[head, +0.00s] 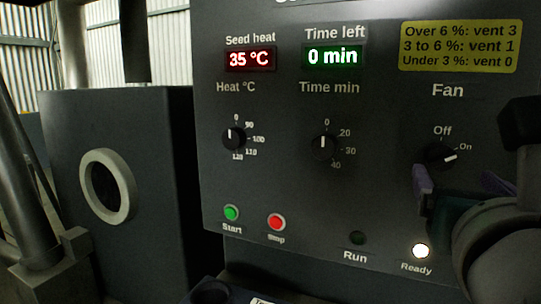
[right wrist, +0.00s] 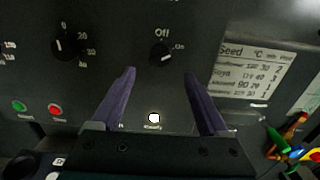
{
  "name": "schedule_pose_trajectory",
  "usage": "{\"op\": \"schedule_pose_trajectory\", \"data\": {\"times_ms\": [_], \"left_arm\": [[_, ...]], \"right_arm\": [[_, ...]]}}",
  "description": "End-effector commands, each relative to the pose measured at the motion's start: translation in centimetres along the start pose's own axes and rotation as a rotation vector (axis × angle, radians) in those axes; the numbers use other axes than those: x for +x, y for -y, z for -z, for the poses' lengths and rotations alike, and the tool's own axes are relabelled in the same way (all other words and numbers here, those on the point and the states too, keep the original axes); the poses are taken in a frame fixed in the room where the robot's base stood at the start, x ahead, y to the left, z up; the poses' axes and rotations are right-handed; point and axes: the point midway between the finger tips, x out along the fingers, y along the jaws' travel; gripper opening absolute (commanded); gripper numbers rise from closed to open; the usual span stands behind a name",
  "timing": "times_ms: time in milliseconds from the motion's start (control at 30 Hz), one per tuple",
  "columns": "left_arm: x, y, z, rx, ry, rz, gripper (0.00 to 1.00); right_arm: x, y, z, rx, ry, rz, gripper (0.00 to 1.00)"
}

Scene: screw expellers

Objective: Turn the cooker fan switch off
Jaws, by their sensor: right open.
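The fan switch (head: 439,155) is a round black knob under the label "Fan" at the right of the dark control panel. Its white mark points right, toward "On". The knob also shows in the right wrist view (right wrist: 161,54), at the upper middle. My right gripper (head: 456,178) is open, with its purple fingers in front of and just below the knob. In the right wrist view its fingertips (right wrist: 160,74) stand left and right below the knob, with nothing between them. Whether a finger touches the panel cannot be told. My left gripper is not in view.
The heat knob (head: 234,138) and time knob (head: 323,147) sit left of the fan switch. Below are the green start button (head: 231,212), red stop button (head: 276,222), dark run lamp (head: 358,237) and lit ready lamp (head: 420,250). Displays read 35 °C and 0 min.

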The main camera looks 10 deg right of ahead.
Motion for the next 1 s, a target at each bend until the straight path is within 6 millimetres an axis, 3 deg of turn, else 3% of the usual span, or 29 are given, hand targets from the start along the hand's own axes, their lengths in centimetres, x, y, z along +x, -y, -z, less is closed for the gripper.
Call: {"op": "schedule_pose_trajectory", "data": {"times_ms": [100, 300, 700, 1000], "left_arm": [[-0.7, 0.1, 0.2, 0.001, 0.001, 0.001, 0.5], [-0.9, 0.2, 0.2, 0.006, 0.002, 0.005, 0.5], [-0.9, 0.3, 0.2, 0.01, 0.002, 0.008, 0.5], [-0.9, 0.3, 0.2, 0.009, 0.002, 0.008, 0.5]], "right_arm": [[2.5, 0.0, -0.4, -0.003, 0.004, 0.001, 0.78], [5.6, 0.0, -0.2, -0.003, 0.004, -0.001, 0.78], [6.8, 0.0, -0.1, -0.003, 0.002, -0.001, 0.78], [6.7, 0.0, -0.1, -0.003, 0.002, -0.001, 0.46]]}}
